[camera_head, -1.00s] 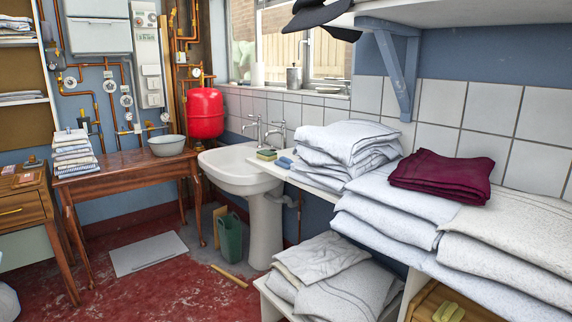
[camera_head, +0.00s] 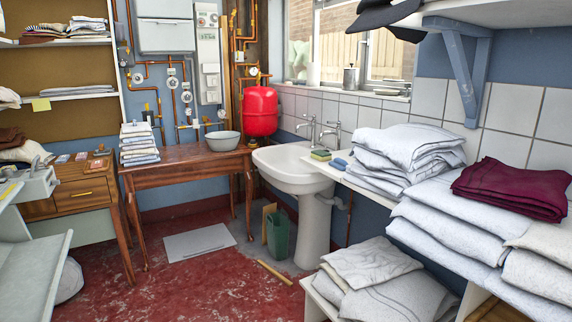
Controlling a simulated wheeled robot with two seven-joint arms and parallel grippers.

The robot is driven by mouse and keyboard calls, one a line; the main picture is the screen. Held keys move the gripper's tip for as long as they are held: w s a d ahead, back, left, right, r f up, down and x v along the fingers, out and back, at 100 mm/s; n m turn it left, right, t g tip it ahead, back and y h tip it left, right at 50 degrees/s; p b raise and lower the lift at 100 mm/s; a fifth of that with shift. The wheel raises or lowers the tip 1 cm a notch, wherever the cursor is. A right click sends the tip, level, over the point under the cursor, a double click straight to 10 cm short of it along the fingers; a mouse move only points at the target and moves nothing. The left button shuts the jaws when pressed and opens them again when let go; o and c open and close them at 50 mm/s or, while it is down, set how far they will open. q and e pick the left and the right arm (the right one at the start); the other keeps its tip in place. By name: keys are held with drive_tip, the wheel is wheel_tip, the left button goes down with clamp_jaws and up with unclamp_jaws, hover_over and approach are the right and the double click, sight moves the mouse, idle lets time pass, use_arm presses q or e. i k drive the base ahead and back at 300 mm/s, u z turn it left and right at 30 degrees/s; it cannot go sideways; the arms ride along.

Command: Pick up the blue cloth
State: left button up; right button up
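A small folded blue cloth (camera_head: 341,164) lies on the white ledge at the right side of the sink (camera_head: 291,167). It sits just right of a yellow and green sponge (camera_head: 321,155) and in front of a stack of pale folded linen (camera_head: 402,155). Neither of my grippers shows in this view, so I cannot see whether they are open or shut.
A maroon folded cloth (camera_head: 512,190) tops the pale linen on the right counter. Pale linen also fills the shelf below (camera_head: 385,285). A wooden table (camera_head: 180,160) stands behind, left of the sink. A grey-white machine (camera_head: 30,245) edges in at left. The red floor (camera_head: 190,285) is largely open.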

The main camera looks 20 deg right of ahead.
sight(338, 163)
drive_tip(key=u, duration=0.1)
drive_tip(key=i, duration=3)
drive_tip(key=z, duration=3.05)
